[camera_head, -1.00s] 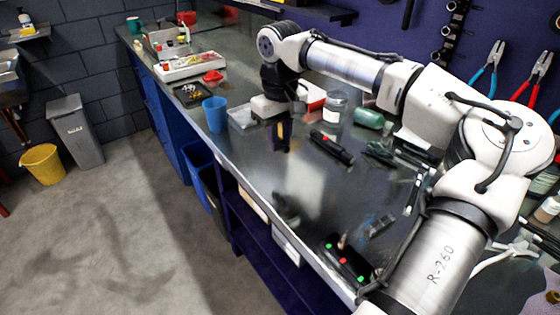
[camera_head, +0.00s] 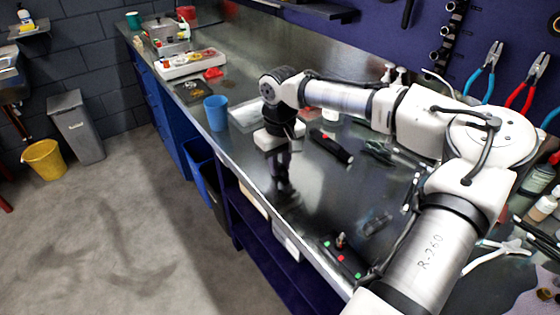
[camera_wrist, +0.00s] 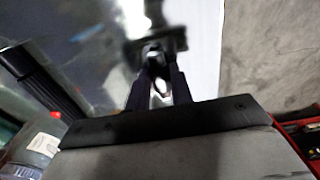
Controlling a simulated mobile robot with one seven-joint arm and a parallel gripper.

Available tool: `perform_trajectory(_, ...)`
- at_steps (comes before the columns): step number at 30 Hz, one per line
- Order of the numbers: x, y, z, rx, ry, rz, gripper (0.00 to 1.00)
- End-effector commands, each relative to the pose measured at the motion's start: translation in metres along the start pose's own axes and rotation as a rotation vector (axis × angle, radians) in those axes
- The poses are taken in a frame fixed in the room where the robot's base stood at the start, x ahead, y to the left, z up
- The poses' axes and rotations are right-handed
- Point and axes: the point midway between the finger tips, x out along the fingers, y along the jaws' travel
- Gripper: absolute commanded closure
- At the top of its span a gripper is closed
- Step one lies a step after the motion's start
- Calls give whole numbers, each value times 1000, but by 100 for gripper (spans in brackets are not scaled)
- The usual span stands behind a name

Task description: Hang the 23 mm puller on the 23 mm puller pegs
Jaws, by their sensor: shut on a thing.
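My gripper (camera_head: 282,160) is low over the bench top near its front edge, pointing down. In the wrist view, my gripper (camera_wrist: 160,92) is shut on a dark tool (camera_wrist: 155,46) that shows beyond the fingertips with a small bright metal gleam. The tool is blurred, and no size mark can be read, so I cannot confirm it is the 23 mm puller. A dark vertical rack with round rings (camera_head: 447,32) hangs on the purple wall board. I cannot tell which pegs are the 23 mm puller pegs.
A blue cup (camera_head: 216,112) and a clear tray (camera_head: 248,116) stand left of my gripper. A black tool (camera_head: 332,147) lies to its right. A dark tray with red and green dots (camera_head: 345,258) is at the front edge. Pliers (camera_head: 484,74) hang on the board.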

Motion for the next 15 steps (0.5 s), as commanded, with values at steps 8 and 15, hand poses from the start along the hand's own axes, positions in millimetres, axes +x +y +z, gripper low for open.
perform_trajectory(8,2,0,0,0,0,0,56)
perform_trajectory(15,2,0,0,0,0,0,56)
